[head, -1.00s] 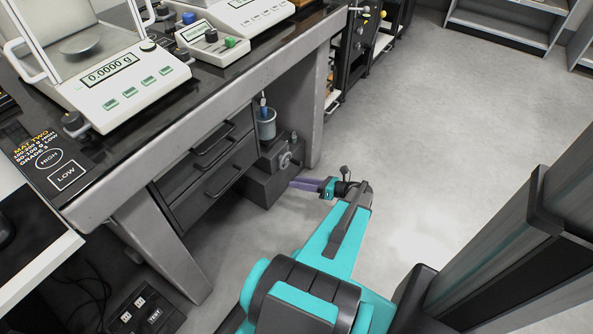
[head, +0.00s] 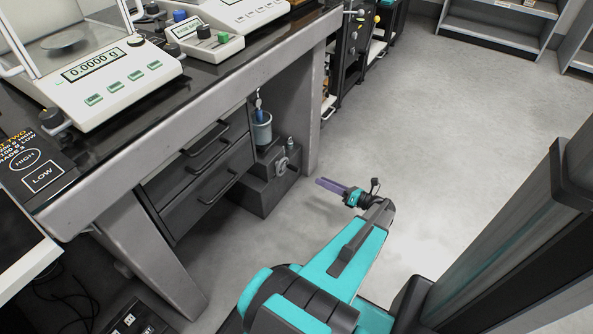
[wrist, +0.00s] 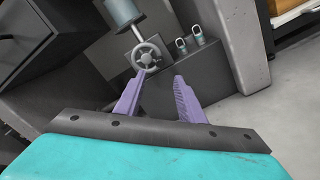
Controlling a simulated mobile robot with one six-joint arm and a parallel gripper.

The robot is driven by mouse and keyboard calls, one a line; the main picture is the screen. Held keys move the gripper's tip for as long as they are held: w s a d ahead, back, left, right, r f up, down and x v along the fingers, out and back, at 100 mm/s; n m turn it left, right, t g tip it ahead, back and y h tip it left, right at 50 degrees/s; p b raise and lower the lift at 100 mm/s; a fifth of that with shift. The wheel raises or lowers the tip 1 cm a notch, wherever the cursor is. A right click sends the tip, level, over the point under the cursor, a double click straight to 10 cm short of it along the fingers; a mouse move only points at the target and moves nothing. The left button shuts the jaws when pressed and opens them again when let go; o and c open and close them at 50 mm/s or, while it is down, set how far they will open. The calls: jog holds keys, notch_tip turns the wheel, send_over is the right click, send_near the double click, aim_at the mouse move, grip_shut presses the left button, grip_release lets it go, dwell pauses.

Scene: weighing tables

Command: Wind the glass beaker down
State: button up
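The glass beaker (head: 262,130) stands under the weighing table, with a blue thing hanging in or above it. In the wrist view only the lower part of the beaker (wrist: 121,10) shows, on a short post. Below it is a dark stand (head: 264,188) with a small round handwheel (head: 282,166). The handwheel also shows in the wrist view (wrist: 147,55), just beyond my left finger. My gripper (head: 318,182) has purple fingers, open and empty, pointing at the stand and apart from it. In the wrist view the fingertips (wrist: 159,77) are spread, the handwheel ahead and slightly left.
Drawers with handles (head: 208,160) are left of the stand, and a grey table leg (head: 316,120) is right of it. Two small weights (wrist: 190,40) sit on the stand. A balance (head: 100,80) stands on the table above. The floor (head: 430,150) to the right is clear.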

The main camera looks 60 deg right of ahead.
aim_at(298, 170)
jog(key=w+b, duration=0.4)
jog(key=w, duration=0.7)
jog(key=shift+w+f, duration=0.1)
jog(key=shift+w, duration=0.2)
jog(key=shift+w+b, duration=0.4)
jog(key=shift+w, duration=0.55)
grip_shut()
